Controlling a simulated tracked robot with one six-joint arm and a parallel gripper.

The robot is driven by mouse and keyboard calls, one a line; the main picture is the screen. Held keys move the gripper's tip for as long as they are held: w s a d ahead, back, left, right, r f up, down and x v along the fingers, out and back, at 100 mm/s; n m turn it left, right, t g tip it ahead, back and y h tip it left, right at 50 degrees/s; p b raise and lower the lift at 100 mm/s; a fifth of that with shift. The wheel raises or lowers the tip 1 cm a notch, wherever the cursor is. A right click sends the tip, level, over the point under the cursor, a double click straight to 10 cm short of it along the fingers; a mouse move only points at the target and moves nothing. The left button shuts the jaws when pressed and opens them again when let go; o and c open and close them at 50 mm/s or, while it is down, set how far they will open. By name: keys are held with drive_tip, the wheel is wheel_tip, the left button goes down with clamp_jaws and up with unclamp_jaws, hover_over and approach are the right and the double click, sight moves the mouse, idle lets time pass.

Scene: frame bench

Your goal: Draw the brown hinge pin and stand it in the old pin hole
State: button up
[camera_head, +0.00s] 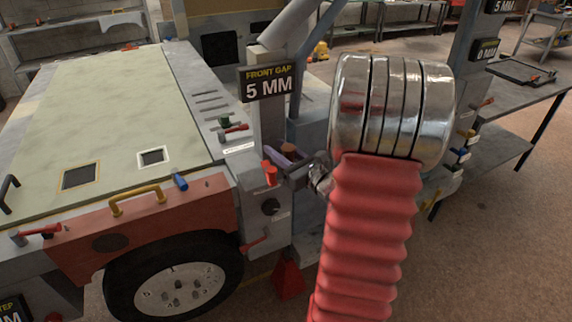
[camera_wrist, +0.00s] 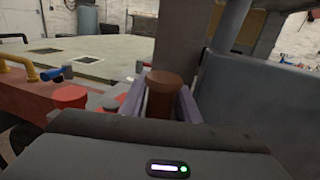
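The brown hinge pin (camera_wrist: 160,98) stands upright between the two grey-purple fingers of my gripper (camera_wrist: 163,88) in the wrist view. A finger lies along each side of it; whether both press on it is unclear. Its lower end is hidden behind the gripper body. In the head view the pin's brown top (camera_head: 288,148) shows beside the grey post, with my gripper (camera_head: 288,155) around it at bench-frame height. I cannot make out the old pin hole in either view.
A red peg (camera_head: 270,175) stands close left of my gripper; a red cap (camera_wrist: 70,96) shows in the wrist view. A grey post with a "5 MM" sign (camera_head: 268,84) rises just behind. The pale green panel (camera_head: 120,120) and yellow handle (camera_head: 137,199) lie left.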

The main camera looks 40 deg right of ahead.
clamp_jaws()
drive_tip(key=shift+r, duration=0.15)
wheel_tip(320, 180, up, 10)
drive_tip(key=shift+f, duration=0.15)
idle(0.8)
idle(0.5)
